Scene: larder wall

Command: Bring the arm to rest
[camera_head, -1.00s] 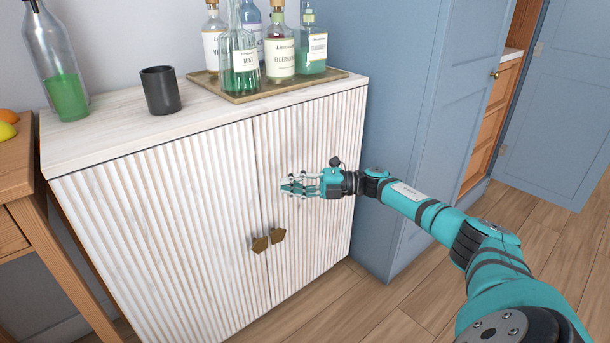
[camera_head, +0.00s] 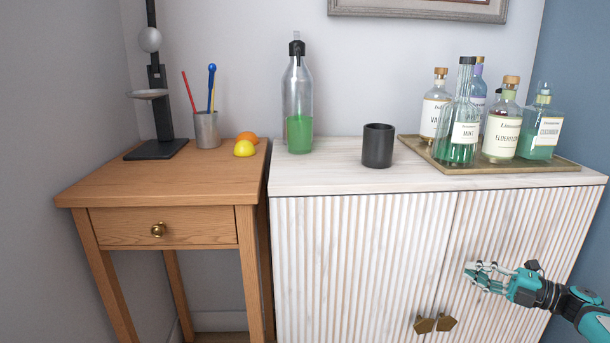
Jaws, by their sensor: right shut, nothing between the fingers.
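My right gripper (camera_head: 487,276) is at the lower right, in front of the right door of the white ribbed cabinet (camera_head: 360,260). Its fingers are together and hold nothing. The gripper points left, above and to the right of the brass door handles (camera_head: 435,324); whether it touches the door I cannot tell. Part of my teal right arm shows behind it at the right edge. My left gripper is not in view.
On the cabinet top stand a bottle with green liquid (camera_head: 299,100), a dark cup (camera_head: 378,146) and a tray (camera_head: 545,166) of several bottles. A wooden side table (camera_head: 150,184) at left bears a black stand (camera_head: 156,148), a metal cup (camera_head: 207,131), a lemon (camera_head: 244,148) and an orange (camera_head: 247,137).

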